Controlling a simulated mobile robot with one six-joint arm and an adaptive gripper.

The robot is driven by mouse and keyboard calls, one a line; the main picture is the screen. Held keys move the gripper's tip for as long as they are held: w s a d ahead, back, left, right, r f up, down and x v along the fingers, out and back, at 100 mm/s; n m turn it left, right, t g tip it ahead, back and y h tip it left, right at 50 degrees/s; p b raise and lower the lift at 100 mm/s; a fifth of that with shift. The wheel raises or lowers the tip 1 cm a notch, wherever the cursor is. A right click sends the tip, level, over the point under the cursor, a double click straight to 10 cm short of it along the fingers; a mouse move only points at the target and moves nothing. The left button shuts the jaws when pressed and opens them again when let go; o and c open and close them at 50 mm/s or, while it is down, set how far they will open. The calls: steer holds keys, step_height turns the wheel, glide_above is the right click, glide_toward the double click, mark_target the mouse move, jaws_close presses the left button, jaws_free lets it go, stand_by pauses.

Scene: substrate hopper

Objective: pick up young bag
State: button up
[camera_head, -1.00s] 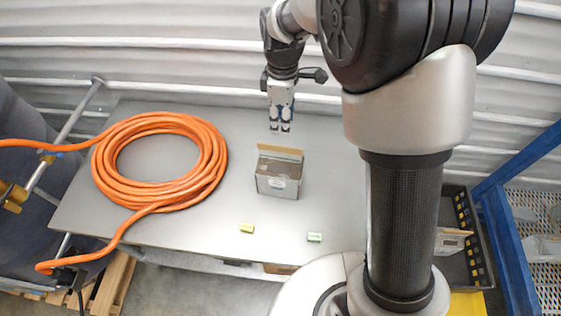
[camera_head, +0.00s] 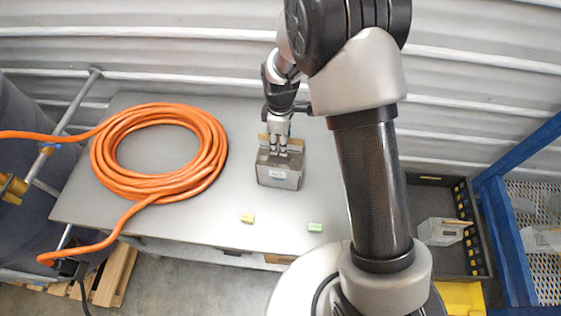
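No bag can be clearly made out on the table (camera_head: 160,222). A small grey box (camera_head: 279,178) with a pale label and a raised brown back flap stands on the table, right of the hose. My gripper (camera_head: 277,152) points down at the top of this box, its fingertips at or just over the opening. The fingers look a little apart, but I cannot tell whether anything is between them. What lies inside the box is hidden.
A coiled orange hose (camera_head: 212,160) covers the table's left part. A yellow block (camera_head: 247,218) and a green block (camera_head: 315,227) lie near the front edge.

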steer(key=shift+c, duration=0.2)
jaws_close()
stand_by(0.3)
steer(key=shift+w+r, duration=0.1)
stand_by(0.4)
